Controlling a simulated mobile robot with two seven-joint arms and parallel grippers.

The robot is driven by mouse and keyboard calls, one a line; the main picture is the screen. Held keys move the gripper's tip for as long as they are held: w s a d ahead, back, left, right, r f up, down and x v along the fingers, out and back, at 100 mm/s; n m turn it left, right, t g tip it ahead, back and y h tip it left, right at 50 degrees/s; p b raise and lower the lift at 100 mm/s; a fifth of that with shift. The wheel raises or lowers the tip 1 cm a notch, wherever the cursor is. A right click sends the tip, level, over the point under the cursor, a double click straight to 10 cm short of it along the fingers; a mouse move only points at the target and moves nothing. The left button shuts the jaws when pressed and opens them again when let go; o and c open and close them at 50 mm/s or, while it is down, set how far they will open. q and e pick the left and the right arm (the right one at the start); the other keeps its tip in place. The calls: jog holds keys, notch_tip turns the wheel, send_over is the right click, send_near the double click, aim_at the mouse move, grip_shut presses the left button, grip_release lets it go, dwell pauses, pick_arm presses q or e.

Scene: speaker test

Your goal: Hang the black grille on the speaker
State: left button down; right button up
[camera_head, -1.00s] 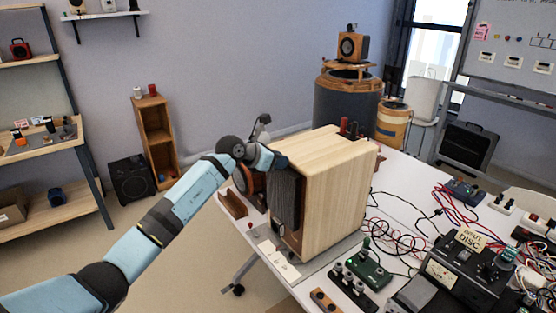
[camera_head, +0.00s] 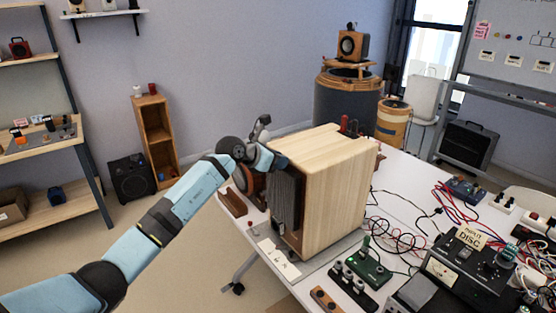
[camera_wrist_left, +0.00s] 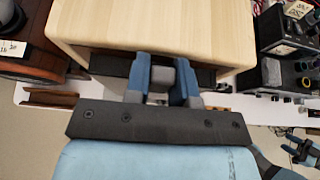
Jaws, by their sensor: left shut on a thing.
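The speaker (camera_head: 335,190) is a pale wooden box standing on the white table, and its top shows in the left wrist view (camera_wrist_left: 150,25). The black grille (camera_head: 284,203) is upright at the speaker's left-facing front. Whether it touches the speaker all round I cannot tell. My left gripper (camera_head: 274,160) is at the grille's upper edge, shut on it. In the left wrist view its blue fingers (camera_wrist_left: 161,82) straddle a grey piece, and the grille's dark top edge (camera_wrist_left: 107,66) runs behind them along the speaker's edge.
A small brown wooden stand (camera_head: 233,203) is on the table left of the grille. White label cards (camera_head: 280,260) lie in front. A green switch box (camera_head: 362,268), cables and meters crowd the right side. Shelves (camera_head: 45,150) stand by the far wall, with open floor before them.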

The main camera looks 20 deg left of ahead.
pick_arm(q)
jog(key=shift+f, duration=0.3)
jog(key=c, duration=0.9)
grip_release()
jog(key=shift+s, duration=0.1)
jog(key=b+v, duration=0.2)
jog(key=v, duration=1.1)
jog(key=s+d+f+n+t+h+p, duration=0.3)
jog(key=s+d+f+n+h+p, duration=0.35)
jog(key=s+d+n, duration=0.5)
jog(key=s+f+n+y+p, duration=0.1)
jog(key=s+f+n+y, duration=0.2)
jog(key=s+f+n, duration=0.4)
jog(key=s+a+f+n+g+y+p, duration=0.1)
jog(key=s+f+n+y, duration=0.3)
jog(key=s+f+n, duration=0.4)
jog(key=s+a+f+n+g+y+p, duration=0.1)
jog(key=s+f+n+y, duration=0.3)
jog(key=s+f+n, duration=0.4)
jog(key=shift+s+n, duration=1.05)
jog(key=shift+n, duration=0.5)
jog(key=shift+s+n, duration=1)
jog(key=shift+n, duration=0.5)
